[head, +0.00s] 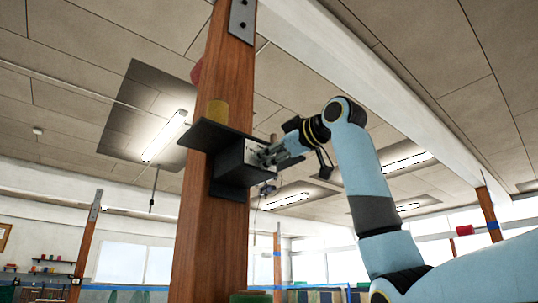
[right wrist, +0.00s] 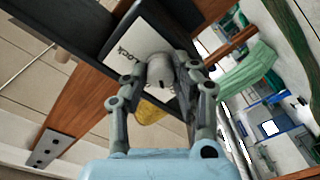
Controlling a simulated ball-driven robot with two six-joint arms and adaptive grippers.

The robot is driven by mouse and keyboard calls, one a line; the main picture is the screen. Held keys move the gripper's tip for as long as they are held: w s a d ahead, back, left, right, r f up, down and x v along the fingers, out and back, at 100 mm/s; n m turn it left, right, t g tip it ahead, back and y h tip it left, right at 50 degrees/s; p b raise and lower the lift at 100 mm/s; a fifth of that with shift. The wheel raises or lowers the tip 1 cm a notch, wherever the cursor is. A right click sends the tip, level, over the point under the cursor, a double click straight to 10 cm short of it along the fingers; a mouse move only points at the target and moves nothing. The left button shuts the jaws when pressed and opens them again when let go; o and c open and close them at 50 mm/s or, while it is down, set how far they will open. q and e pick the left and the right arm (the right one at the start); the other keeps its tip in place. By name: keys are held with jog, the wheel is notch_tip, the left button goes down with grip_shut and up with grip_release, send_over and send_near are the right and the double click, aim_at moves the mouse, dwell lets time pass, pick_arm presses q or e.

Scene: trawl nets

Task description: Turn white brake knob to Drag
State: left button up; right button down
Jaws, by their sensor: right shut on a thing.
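The whitish brake knob (right wrist: 159,71) sits on a pale plate (right wrist: 150,38) marked "Lock" in the right wrist view. A dark line shows on the knob; which mark it points at I cannot tell. My right gripper (right wrist: 163,77) is shut on the knob, one finger on each side. In the head view, my right gripper (head: 275,154) is at the right face of a dark box (head: 230,163) on a wooden post, and it hides the knob. No "Drag" mark is readable. My left gripper is not in view.
Green netting (right wrist: 248,72) hangs at the right in the right wrist view. Open air lies around my right arm.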

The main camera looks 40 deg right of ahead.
jog(key=m+b, duration=0.1)
jog(key=m, duration=1)
jog(key=shift+f, duration=0.15)
dwell(0.4)
jog(key=c, duration=1)
grip_release()
jog(key=shift+c, duration=0.2)
jog(key=s+d, duration=0.1)
jog(key=s, duration=1.1)
jog(key=shift+f, duration=0.15)
